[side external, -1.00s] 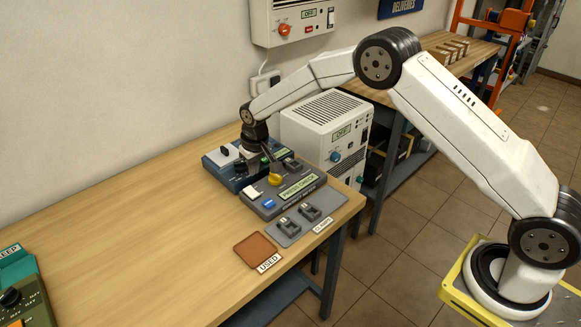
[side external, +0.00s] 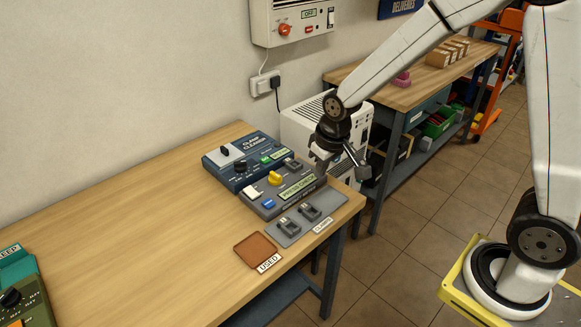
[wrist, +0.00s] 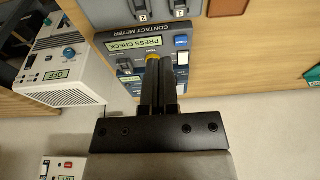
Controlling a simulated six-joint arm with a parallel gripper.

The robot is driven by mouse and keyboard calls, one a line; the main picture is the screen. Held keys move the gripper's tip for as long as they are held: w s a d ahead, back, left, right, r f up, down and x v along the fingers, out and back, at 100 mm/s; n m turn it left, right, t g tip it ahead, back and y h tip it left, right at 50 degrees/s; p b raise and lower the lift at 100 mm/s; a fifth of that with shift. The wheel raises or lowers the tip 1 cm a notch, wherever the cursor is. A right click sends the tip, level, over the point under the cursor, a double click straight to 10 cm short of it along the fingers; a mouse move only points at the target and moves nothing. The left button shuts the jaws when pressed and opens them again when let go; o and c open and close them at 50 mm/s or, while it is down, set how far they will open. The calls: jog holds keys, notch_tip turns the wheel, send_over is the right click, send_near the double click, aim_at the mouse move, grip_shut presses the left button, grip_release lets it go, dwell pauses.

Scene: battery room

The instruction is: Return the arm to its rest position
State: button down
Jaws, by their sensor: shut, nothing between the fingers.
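My gripper (side external: 323,164) is raised in the air near the right end of the wooden bench, by the grey contact meter (side external: 286,203). In the wrist view its two dark fingers (wrist: 160,66) lie side by side, shut and empty. They overlap part of the contact meter (wrist: 118,58) in that view, hiding some of its controls. The meter's display reads PRESS CHECK. My arm reaches in from the upper right, with its upper links partly out of the side view.
A blue cleaner unit (side external: 240,160) sits behind the meter. Grey clamps (side external: 310,210) and a brown USED tray (side external: 257,246) lie in front. A white cabinet (side external: 296,126) stands behind my gripper. The middle of the bench (side external: 140,220) is clear.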

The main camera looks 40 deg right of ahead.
jog(key=s+d, duration=0.1)
jog(key=s, duration=1)
jog(key=shift+s, duration=0.3)
